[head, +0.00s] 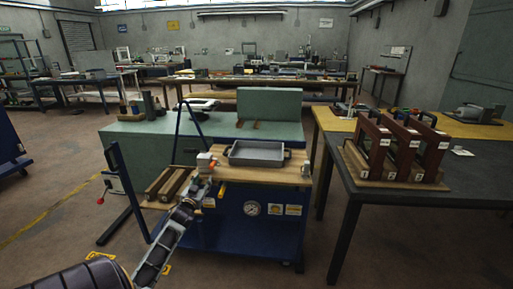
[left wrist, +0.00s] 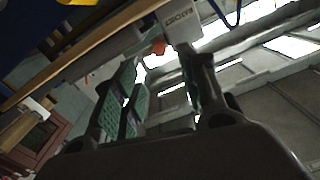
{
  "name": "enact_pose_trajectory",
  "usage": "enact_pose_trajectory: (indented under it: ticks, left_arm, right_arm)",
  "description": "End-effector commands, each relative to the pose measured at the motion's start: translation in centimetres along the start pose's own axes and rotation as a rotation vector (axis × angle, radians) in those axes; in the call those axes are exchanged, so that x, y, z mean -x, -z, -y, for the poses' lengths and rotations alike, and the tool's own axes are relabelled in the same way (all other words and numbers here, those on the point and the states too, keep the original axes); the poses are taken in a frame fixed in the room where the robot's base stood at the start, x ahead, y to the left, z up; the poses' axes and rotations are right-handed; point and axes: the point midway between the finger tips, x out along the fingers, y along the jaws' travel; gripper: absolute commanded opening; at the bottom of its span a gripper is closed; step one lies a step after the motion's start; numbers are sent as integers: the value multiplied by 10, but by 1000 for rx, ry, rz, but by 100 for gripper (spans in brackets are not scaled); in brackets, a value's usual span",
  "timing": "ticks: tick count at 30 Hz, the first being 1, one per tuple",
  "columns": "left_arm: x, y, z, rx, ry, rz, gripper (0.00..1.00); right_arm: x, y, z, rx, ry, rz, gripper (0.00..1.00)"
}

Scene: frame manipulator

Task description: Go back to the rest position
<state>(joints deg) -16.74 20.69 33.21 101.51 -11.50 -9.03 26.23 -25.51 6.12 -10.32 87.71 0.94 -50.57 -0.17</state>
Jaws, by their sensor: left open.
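My left gripper (head: 204,188) reaches in from the lower left to the front left edge of the blue cart's wooden top (head: 262,175). Its dark fingers with green pads also show in the left wrist view (left wrist: 160,92); they stand apart with nothing clearly held between them. A small white block (head: 206,161) sits on the wooden top just beyond the fingertips. A white lettered block (left wrist: 180,22) and an orange part (left wrist: 158,47) appear close past the fingers in the left wrist view; whether they touch the fingers I cannot tell. My right gripper is in neither view.
A grey tray (head: 256,154) rests on the cart top, with a gauge (head: 251,208) on its blue front. Wooden rollers and a blue upright frame (head: 137,198) stand left. A dark table (head: 420,193) with red-brown frames (head: 404,148) is right.

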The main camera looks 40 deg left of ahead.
Motion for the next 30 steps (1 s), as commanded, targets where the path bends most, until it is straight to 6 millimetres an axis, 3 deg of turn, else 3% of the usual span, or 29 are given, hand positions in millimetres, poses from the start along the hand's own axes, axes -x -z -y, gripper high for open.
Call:
enact_pose_trajectory:
  ticks: [7, 11, 14, 20, 30]
  left_arm:
    - [0, -6, -2, 0, -3, 11, 42]
    - [1, -26, -10, -2, -13, 50, 42]
    - [4, -54, -21, -7, -29, 102, 42]
    - [22, -131, -56, -22, -77, 247, 42]
    - [87, -260, -118, -73, -180, 499, 42]
  right_arm:
    - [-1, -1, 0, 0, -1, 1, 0]
    - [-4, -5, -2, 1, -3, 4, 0]
    - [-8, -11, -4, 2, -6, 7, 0]
    - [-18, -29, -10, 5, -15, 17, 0]
    - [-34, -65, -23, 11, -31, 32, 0]
